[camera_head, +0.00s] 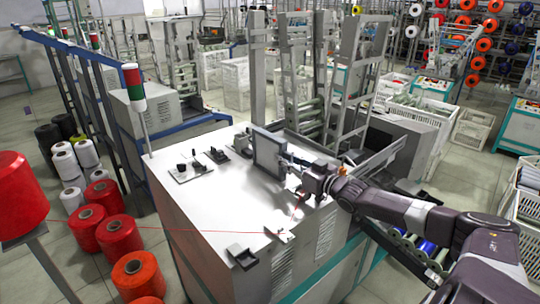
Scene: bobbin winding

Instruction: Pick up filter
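A dark grey, square, framed panel (268,152) stands upright on the white top of the machine (220,208) in the middle of the head view. It may be the filter, but nothing marks it as such. My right arm comes in from the right, and my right gripper (290,160) is at the panel's right side, at or very near its edge. The fingers are small and partly hidden, so I cannot tell whether they touch or grip the panel. My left gripper is not in view.
Small black fixtures (190,171) and a black tray (242,257) are on the machine top. A red thread crosses it. A red-green signal lamp (134,88) rises at its left corner. Red spools (137,275) stand on the floor left. Metal uprights (299,75) stand behind.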

